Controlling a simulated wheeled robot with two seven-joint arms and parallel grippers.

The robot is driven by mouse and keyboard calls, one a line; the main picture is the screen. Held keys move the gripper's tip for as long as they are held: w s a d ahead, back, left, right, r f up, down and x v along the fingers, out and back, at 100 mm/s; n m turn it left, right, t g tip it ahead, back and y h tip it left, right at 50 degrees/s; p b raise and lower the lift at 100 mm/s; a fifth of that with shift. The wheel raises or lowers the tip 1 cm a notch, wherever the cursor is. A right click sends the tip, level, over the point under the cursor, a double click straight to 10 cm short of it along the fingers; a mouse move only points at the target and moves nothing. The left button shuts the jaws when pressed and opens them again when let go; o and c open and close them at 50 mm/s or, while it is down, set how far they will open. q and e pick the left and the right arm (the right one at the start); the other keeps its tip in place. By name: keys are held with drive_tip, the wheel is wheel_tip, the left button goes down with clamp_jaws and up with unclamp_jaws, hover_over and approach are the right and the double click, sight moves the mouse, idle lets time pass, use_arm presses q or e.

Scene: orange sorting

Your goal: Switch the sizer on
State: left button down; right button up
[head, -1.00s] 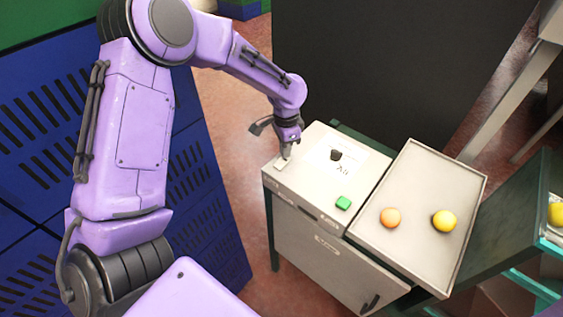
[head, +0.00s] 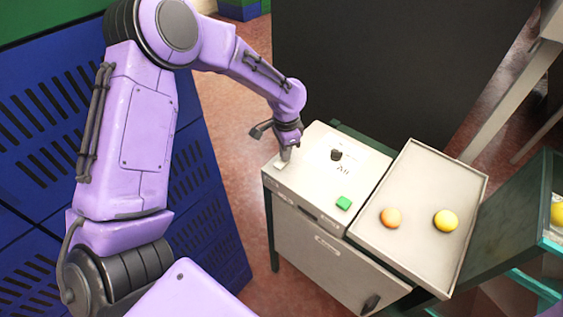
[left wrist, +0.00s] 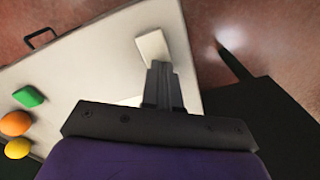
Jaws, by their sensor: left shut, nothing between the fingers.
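The sizer (head: 325,213) is a pale grey cabinet with a white top, a black knob (head: 336,155) and a green button (head: 343,203). A small white switch plate (head: 280,166) sits near the top's left corner; it also shows in the left wrist view (left wrist: 152,45). My left gripper (head: 286,157) is shut and empty, pointing down at this plate. In the left wrist view its fingertips (left wrist: 160,66) are at the plate's near end. I cannot tell whether they touch it. My right gripper is not in view.
A shallow tray (head: 410,165) right of the sizer's top holds an orange fruit (head: 390,218) and a yellow fruit (head: 445,221). Blue slatted crates (head: 205,205) stand on the left. A dark panel (head: 390,60) stands behind. Reddish floor shows between crates and sizer.

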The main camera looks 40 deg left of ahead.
use_arm(q)
drive_tip(key=shift+s+f, duration=0.1)
drive_tip(key=shift+f, duration=0.05)
wheel_tip(320, 180, up, 3)
drive_tip(key=shift+f+p, duration=0.15)
drive_tip(key=shift+p, duration=0.85)
drive_tip(key=shift+r, duration=2.15)
